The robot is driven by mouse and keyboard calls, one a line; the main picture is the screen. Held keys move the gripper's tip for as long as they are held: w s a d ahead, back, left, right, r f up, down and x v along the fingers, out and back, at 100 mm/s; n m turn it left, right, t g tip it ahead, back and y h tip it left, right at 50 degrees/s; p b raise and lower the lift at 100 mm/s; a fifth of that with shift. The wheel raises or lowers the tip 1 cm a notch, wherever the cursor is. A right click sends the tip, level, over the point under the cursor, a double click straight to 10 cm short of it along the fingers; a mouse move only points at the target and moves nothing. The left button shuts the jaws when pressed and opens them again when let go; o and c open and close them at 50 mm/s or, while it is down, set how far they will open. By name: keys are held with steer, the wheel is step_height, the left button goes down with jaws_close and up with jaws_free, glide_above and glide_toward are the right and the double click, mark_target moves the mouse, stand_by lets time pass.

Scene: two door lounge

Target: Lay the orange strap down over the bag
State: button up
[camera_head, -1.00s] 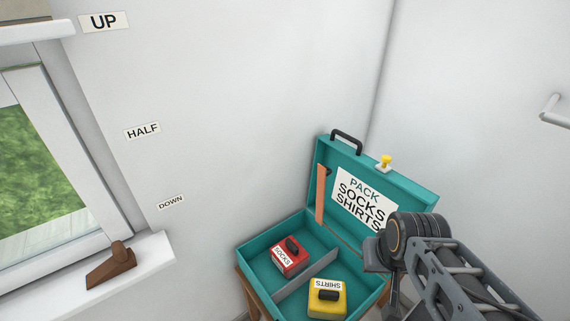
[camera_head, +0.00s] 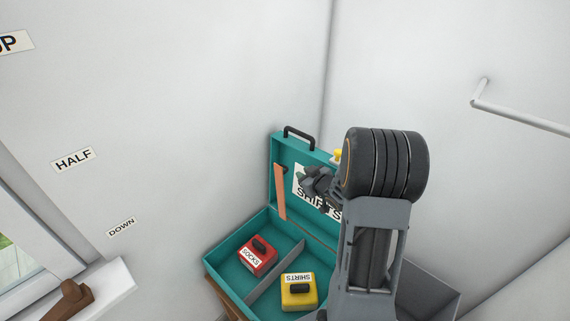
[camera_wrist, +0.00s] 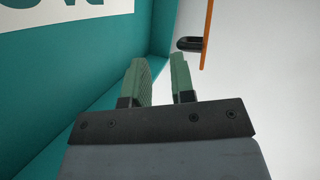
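The bag is a teal open case (camera_head: 228,262) with its lid raised. The orange strap (camera_head: 280,192) stands upright at the left side of the lid, and in the wrist view it shows at the top (camera_wrist: 207,32) with a dark tab (camera_wrist: 190,44). My gripper (camera_head: 302,178) is in front of the lid, right of the strap and apart from it. In the wrist view my gripper (camera_wrist: 160,72) is open and empty, its green fingers pointing toward the strap's side. A red socks box (camera_head: 258,254) lies in the left compartment, a yellow shirts box (camera_head: 299,291) in the right one.
A yellow knob (camera_head: 338,154) is on the lid's top edge, partly behind my arm. A dark handle (camera_head: 299,133) is left of it. A white rail (camera_head: 520,115) is on the right wall. A windowsill (camera_head: 110,290) with a brown object (camera_head: 68,300) is at lower left.

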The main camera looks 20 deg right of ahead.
mark_target(284, 167)
steer(key=w+a+y+p, duration=0.1)
steer(key=w+y, duration=0.1)
steer(key=w+a+f+n+t+y+p, duration=0.1)
steer(key=w+y, duration=0.1)
steer(key=w, duration=0.1)
steer(key=w+a+t+y+p, duration=0.1)
steer(key=w+a, duration=0.1)
steer(key=w, duration=0.1)
steer(key=shift+f+n+y+p, duration=0.2)
steer(key=shift+n+y+p, duration=0.1)
steer(key=shift+n+y, duration=0.1)
stand_by(0.4)
jaws_close()
stand_by(0.3)
